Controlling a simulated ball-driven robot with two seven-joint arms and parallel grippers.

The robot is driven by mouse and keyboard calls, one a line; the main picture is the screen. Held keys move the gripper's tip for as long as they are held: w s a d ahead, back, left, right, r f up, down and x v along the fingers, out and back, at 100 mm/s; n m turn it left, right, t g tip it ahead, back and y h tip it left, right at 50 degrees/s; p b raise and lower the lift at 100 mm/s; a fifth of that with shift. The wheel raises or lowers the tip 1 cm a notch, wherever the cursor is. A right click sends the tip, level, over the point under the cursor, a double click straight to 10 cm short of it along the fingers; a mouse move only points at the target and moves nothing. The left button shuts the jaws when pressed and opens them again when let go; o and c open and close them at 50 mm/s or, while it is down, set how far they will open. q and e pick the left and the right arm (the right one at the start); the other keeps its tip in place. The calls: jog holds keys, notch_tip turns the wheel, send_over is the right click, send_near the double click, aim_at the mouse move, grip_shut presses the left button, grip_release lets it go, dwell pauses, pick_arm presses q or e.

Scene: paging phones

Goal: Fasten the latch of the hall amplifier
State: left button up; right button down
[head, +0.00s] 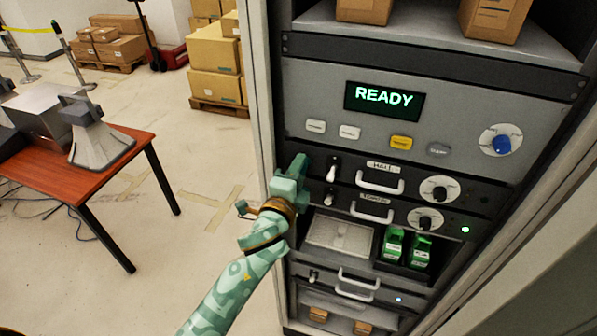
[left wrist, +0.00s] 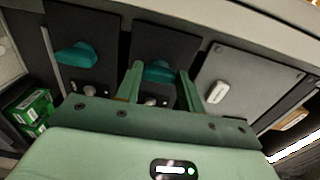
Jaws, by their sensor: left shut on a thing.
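The hall amplifier (head: 380,182) is the upper of two dark units in the rack, labelled "HALL", with a pale handle, a white switch and a round knob. In the left wrist view its teal latch (left wrist: 158,71) sits on a dark panel. My left gripper (head: 300,168) is at the unit's left end and hides the latch in the head view. In the left wrist view the left gripper's fingers (left wrist: 160,80) stand on both sides of the latch, shut on it. My right gripper is not in view.
The lower unit (head: 375,206) has its own teal latch (left wrist: 76,55) close by. Above is a grey panel with a display (head: 384,101) reading "READY" and several buttons. Green packs (head: 392,246) stand below. A red-topped table (head: 110,165) is at the left, with clear floor between.

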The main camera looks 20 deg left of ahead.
pick_arm(q)
jog(key=o, duration=1)
jog(key=shift+s, duration=0.1)
jog(key=s+b, duration=0.3)
jog(key=s, duration=1.3)
jog(key=shift+a, duration=0.3)
